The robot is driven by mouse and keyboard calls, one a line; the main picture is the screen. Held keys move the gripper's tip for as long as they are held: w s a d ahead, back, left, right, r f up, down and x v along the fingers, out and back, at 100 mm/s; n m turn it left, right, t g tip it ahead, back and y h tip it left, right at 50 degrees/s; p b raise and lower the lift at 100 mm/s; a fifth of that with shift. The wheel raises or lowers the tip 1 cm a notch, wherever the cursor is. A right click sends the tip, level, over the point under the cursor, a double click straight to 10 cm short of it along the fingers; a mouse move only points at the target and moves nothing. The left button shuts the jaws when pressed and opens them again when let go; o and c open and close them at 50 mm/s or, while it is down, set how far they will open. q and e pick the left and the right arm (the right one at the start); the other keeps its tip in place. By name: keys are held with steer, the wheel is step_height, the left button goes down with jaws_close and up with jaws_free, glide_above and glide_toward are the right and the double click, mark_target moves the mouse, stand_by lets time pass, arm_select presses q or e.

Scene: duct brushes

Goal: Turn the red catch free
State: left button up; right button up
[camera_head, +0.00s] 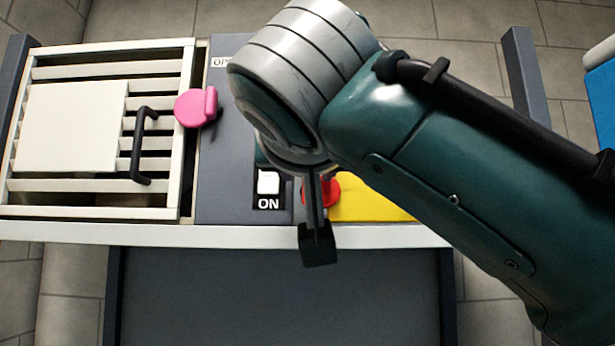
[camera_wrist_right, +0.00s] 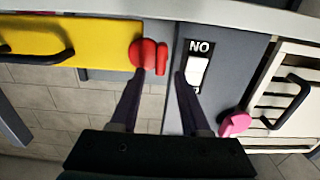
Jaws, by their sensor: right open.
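The red catch (camera_head: 328,190) sits at the left edge of a yellow panel (camera_head: 375,205), partly hidden behind my right gripper (camera_head: 318,245). In the right wrist view the red catch (camera_wrist_right: 148,55) has a round disc with an upright tab on its right side. My right gripper (camera_wrist_right: 160,78) is open there, with its two dark fingers apart and nothing between them. The left finger's tip overlaps the lower edge of the catch in that view; I cannot tell whether they touch. My left gripper is not in view.
A white switch (camera_head: 268,183) marked ON is just left of the red catch on the grey panel (camera_head: 225,170). A pink catch (camera_head: 195,107) overlaps the edge of the slatted cream grille (camera_head: 100,212), which has a black handle (camera_head: 140,150). My right arm covers much of the bench.

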steer(key=shift+w+f, duration=0.1)
steer(key=shift+w, duration=0.3)
steer(key=shift+c, duration=0.3)
jaws_close()
